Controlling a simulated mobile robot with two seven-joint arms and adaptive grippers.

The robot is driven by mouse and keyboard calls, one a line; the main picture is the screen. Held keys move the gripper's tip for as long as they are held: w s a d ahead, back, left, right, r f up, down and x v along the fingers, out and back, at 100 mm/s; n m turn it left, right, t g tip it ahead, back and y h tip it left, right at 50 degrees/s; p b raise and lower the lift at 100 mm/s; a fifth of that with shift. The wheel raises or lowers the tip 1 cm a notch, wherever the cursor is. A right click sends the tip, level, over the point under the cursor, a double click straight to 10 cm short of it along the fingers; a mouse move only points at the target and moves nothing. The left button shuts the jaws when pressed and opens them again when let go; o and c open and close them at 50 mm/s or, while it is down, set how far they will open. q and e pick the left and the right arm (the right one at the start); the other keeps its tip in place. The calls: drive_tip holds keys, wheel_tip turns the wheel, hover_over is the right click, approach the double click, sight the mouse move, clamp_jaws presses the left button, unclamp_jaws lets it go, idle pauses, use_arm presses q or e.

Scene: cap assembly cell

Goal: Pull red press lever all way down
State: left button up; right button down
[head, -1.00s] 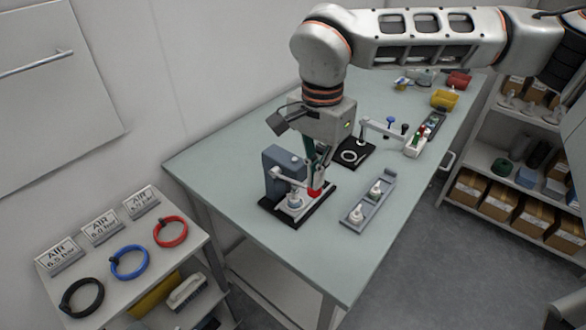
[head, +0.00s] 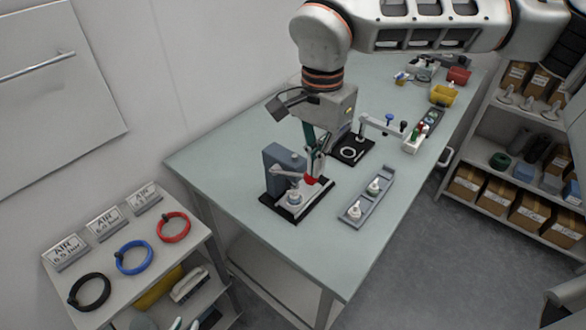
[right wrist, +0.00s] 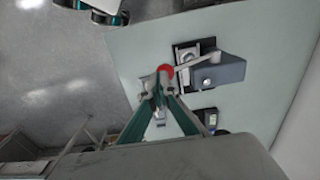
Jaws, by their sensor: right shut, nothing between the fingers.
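The grey-blue press (head: 278,168) stands on a black base near the table's front left edge. Its grey lever ends in a red knob (head: 311,181), and the arm looks roughly level. A small pale part (head: 294,197) sits under the press head. My right gripper (head: 317,170) is shut and empty, its fingertips at the red knob. In the right wrist view the closed fingertips (right wrist: 160,78) overlap the red knob (right wrist: 166,70); contact is unclear.
A grey tray (head: 352,215) with two pale parts lies right of the press. A black fixture (head: 352,153) stands behind it. A low shelf (head: 205,250) with black, blue and red rings is at the front left. The front table corner is clear.

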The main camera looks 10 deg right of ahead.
drive_tip(key=shift+r, duration=2.5)
